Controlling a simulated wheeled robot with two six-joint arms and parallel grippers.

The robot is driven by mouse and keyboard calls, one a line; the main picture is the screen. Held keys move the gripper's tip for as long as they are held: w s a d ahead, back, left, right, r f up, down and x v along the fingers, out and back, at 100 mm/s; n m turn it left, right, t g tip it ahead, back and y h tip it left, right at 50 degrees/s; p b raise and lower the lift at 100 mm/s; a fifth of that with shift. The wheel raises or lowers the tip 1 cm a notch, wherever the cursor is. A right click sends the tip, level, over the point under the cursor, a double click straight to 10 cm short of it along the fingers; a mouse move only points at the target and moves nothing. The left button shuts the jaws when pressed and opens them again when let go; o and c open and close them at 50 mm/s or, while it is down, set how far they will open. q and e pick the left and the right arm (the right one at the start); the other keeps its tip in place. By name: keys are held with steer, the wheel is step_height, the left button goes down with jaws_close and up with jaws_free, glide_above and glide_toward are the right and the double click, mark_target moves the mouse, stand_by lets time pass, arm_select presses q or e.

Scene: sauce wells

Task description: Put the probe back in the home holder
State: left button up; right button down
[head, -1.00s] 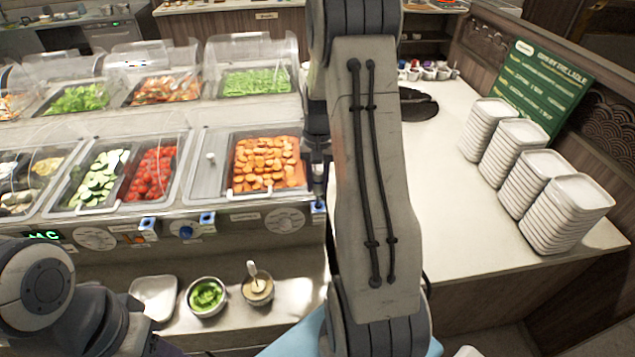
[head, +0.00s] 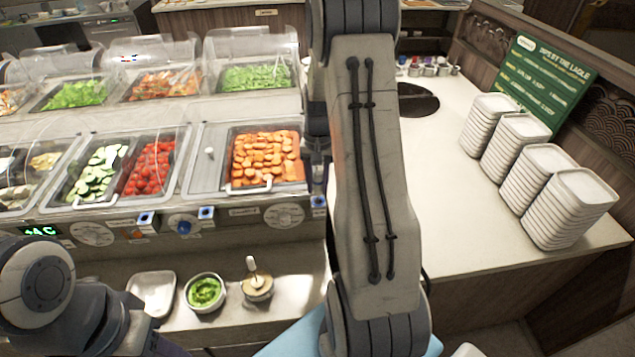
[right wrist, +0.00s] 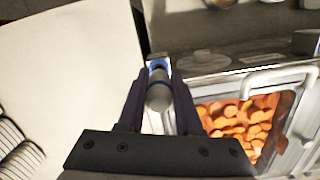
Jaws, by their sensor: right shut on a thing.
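My right gripper (right wrist: 158,98) is shut on the probe (right wrist: 158,90), a grey rounded cylinder between the fingers in the right wrist view. The probe's far end meets or overlaps a small blue-and-white holder (right wrist: 157,65) on the counter's front; I cannot tell whether it is seated. In the head view, my right gripper (head: 317,150) is partly hidden by my arm, just above a blue-marked holder (head: 318,202) at the right end of the front panel. Similar holders sit farther left (head: 207,213) and (head: 146,219). My left gripper is not visible; only its arm shows at lower left.
A carrot pan (head: 235,178) lies just left of my right gripper. A lower ledge holds a white dish (head: 152,293), a green sauce bowl (head: 205,291) and a bowl with a spoon (head: 257,287). Stacked plates (head: 565,200) stand on the right counter, with bare counter beside them.

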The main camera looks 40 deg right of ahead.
steer(key=shift+f+b, duration=0.85)
steer(key=shift+f, duration=0.45)
stand_by(0.5)
steer(key=c, duration=0.5)
jaws_free()
steer(key=shift+r, duration=0.1)
steer(key=shift+r, duration=0.4)
steer(key=r, duration=0.3)
steer(key=r+b, duration=0.1)
steer(key=r, duration=0.2)
steer(key=r+b, duration=0.1)
steer(key=r, duration=0.2)
steer(key=shift+w+d+r, duration=0.25)
steer(key=shift+d, duration=0.05)
